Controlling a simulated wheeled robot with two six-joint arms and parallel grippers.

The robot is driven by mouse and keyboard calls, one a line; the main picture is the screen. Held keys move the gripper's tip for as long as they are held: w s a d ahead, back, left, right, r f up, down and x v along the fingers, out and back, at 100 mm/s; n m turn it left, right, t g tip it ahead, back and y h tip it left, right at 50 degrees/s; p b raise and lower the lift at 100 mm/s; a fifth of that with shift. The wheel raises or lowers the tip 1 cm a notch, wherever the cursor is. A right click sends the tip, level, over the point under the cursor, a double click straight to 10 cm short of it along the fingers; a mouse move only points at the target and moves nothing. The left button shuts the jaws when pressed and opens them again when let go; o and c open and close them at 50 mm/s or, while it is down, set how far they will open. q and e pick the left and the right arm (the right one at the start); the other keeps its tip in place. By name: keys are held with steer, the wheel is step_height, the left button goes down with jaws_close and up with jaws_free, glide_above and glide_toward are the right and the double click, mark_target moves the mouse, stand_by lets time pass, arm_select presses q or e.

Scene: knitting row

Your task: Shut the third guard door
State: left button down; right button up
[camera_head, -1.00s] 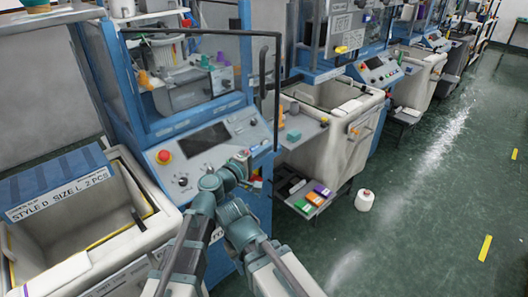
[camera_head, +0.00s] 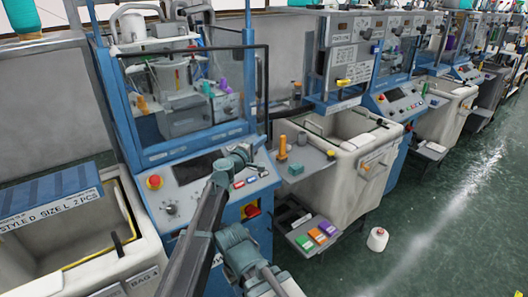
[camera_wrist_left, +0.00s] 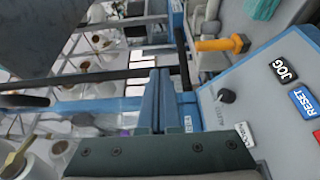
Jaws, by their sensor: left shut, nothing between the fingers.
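The guard door (camera_head: 263,90) on the nearest blue knitting machine is a clear panel in a thin dark frame. It stands out in front of the machine's blue opening, with its upright dark edge at the right; its exact angle is hard to tell. My left gripper (camera_head: 244,152) is over the right part of the control panel (camera_head: 185,172), below the door. In the left wrist view its blue-grey fingers (camera_wrist_left: 161,100) are shut and empty. A dark bar (camera_wrist_left: 95,77) runs across beyond them; contact cannot be told.
An orange peg (camera_wrist_left: 222,45) and the JOG and RESET buttons sit beside my fingers in the wrist view. A red stop button (camera_head: 154,182) is on the panel's left. A cream bin (camera_head: 345,175) stands right, with a white cone (camera_head: 377,239) on the floor.

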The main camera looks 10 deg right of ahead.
arm_select(q)
steer(key=w+a+n+t+y, duration=0.2)
steer(key=w+a+n+y, duration=0.1)
steer(key=w, duration=1.6)
steer(key=shift+t+y, duration=0.4)
steer(key=shift+y, duration=0.2)
